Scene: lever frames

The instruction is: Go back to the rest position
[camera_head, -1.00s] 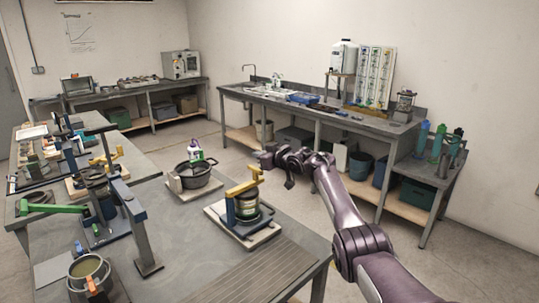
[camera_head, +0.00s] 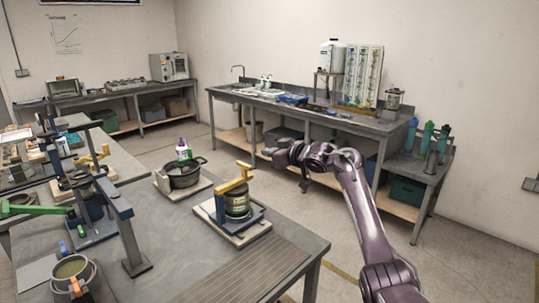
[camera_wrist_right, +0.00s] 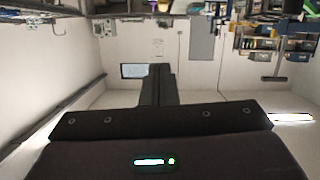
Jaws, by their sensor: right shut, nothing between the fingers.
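My right arm (camera_head: 365,215) is dark purple and rises from the lower right of the head view. It bends at the top, and its forward end points left. My right gripper (camera_head: 268,151) is shut and empty. It hangs in the air to the right of the near table, in front of the sink bench. In the right wrist view the dark fingers (camera_wrist_right: 158,85) are together with nothing between them. That view shows the room upside down. My left gripper is in neither view.
The near table (camera_head: 170,262) holds a yellow lever (camera_head: 235,180) over a round tin, a black pot (camera_head: 184,173), a green lever (camera_head: 30,209) and a grey frame (camera_head: 118,205). The sink bench (camera_head: 340,122) stands behind my arm. The floor at the right is open.

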